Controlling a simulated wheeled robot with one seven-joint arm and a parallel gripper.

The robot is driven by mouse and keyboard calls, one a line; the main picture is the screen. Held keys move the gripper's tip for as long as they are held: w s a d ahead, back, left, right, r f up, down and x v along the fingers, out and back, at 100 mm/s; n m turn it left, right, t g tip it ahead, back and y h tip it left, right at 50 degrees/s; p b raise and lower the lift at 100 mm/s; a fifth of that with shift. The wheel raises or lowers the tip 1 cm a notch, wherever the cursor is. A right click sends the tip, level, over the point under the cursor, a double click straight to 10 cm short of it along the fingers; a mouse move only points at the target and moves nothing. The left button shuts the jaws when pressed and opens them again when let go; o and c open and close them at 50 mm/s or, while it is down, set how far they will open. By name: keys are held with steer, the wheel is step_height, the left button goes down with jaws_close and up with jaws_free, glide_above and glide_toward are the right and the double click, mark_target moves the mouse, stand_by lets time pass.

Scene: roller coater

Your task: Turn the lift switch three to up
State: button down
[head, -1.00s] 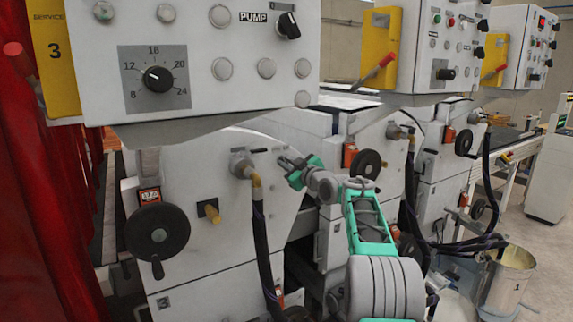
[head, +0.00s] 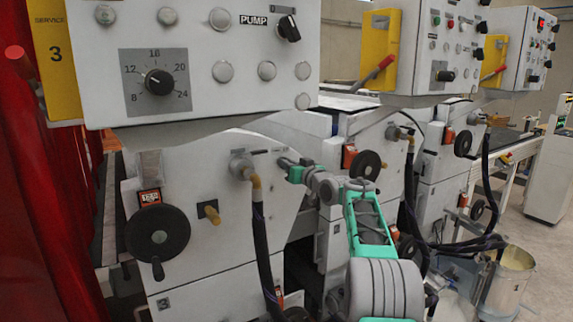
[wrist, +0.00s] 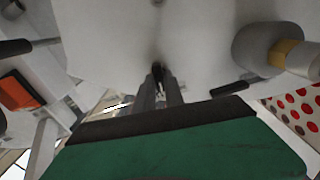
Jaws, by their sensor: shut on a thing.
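The lift switch (wrist: 157,70) is a small dark knob on the pale front of the near machine. In the wrist view only a sliver of it shows at my fingertips; in the head view my gripper hides it. My gripper (head: 281,162) is against the machine front, right of a brass hose fitting. In the wrist view my gripper (wrist: 157,88) has its narrow grey fingers closed around the knob. The switch's exact position and its labels cannot be read.
The hose fitting (head: 243,168) with its black hose is close left of my gripper. A black handwheel (head: 158,235) and a brass knob (head: 208,211) are further left. The control box (head: 200,60) overhangs above. A metal bucket (head: 508,283) stands at the right.

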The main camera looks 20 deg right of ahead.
steer(key=shift+m+p, duration=0.5)
steer(key=shift+m, duration=1.7)
steer(key=c, duration=1.4)
jaws_free()
steer(key=shift+c, duration=0.2)
steer(key=shift+d, duration=0.1)
steer(key=s+d+b, duration=0.1)
steer(key=s+b, duration=0.2)
steer(key=s, duration=0.4)
steer(key=shift+s+d, duration=0.2)
steer(key=shift+s, duration=0.1)
